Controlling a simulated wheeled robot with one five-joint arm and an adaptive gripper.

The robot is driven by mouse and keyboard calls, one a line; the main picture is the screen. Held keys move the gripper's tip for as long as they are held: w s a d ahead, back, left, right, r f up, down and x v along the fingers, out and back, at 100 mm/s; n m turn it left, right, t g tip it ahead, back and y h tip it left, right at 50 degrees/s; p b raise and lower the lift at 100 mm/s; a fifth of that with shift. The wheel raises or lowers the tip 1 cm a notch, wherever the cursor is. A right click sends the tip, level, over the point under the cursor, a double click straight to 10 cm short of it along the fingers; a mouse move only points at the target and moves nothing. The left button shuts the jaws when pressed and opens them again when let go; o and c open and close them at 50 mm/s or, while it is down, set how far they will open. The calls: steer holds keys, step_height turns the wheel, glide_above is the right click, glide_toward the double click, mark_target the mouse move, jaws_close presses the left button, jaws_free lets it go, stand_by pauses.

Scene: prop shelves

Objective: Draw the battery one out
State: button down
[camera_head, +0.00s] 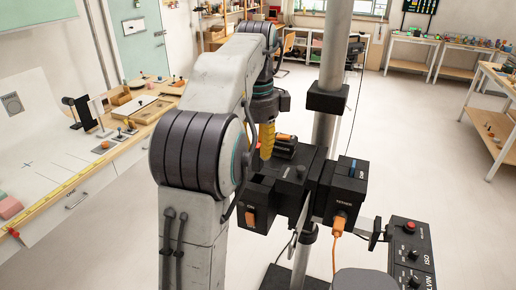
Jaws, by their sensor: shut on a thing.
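A black device with several box-shaped modules is mounted on a grey pole (333,60) in the middle. One module with an orange switch (250,217) is at the front left. Another, the tether module (343,190) with an orange plug and cable, is at the front right. My gripper (266,142), with a yellow finger showing, points down at the rear left of the device. It is shut on a dark block with orange on it (285,146); my arm hides part of the grip. I cannot read which module is the battery one.
A black control panel with a red button (409,228) stands at the lower right. A long bench (125,132) with small props runs along the left. Shelf tables (412,50) line the back and right. The floor (420,130) between is clear.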

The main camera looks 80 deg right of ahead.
mark_target(258, 145)
steer(key=shift+r, duration=0.15)
steer(key=shift+r, duration=1.85)
